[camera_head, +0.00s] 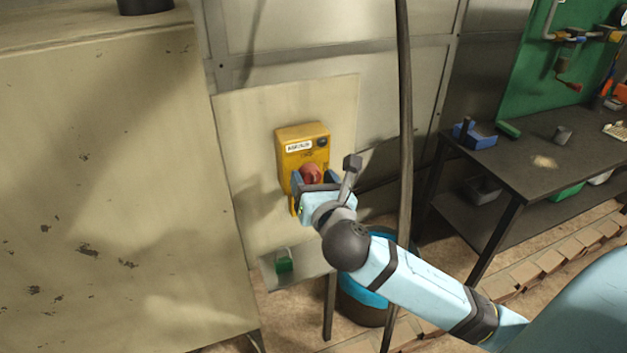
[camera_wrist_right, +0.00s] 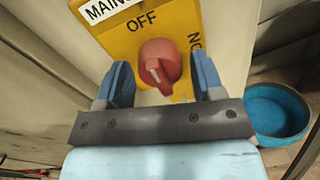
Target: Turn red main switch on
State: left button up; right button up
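The red main switch (camera_head: 310,174) is a round knob on a yellow box (camera_head: 303,135) fixed to a pale wall panel. In the right wrist view the red knob (camera_wrist_right: 160,65) sits between OFF above and ON at the right on the yellow plate (camera_wrist_right: 140,38). A pale mark on the knob points down and slightly right in that view. My right gripper (camera_head: 316,178) is at the box, and in the wrist view its blue fingers (camera_wrist_right: 161,82) stand apart on either side of the knob, with visible gaps. My left gripper is not in view.
A dark vertical pole (camera_head: 405,130) stands right of the box. A blue tub (camera_head: 366,290) is below my right arm. A dark workbench (camera_head: 530,165) is at the right, and a large beige cabinet (camera_head: 110,190) at the left.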

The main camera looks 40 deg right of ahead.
jog(key=c, duration=0.7)
jog(key=shift+o, duration=0.2)
